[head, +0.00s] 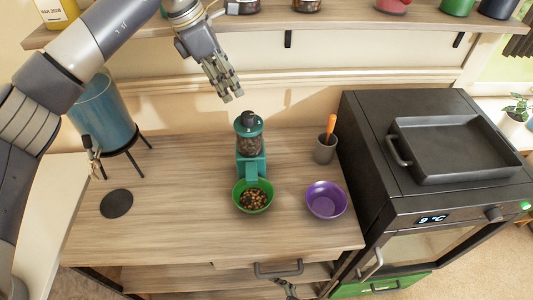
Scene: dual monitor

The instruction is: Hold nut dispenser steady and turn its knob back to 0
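The nut dispenser (251,164) stands upright on the wooden counter. It has a teal body, a clear jar of nuts and a dark knob (248,119) on top; the knob's setting is too small to read. A green bowl (240,205) with nuts sits at its foot. My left gripper (233,97) hangs above and slightly left of the knob, apart from it and empty. Its fingers look close together, but the angle hides whether they are shut. What looks like part of my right gripper (287,288) shows at the bottom edge, below the counter front; its state is unclear.
A purple bowl (326,200) and a grey cup (325,150) with an orange-handled tool stand right of the dispenser. A blue tank (103,112) on legs and a black disc (117,204) are left. A black oven (365,140) borders the right. A shelf (350,22) runs above.

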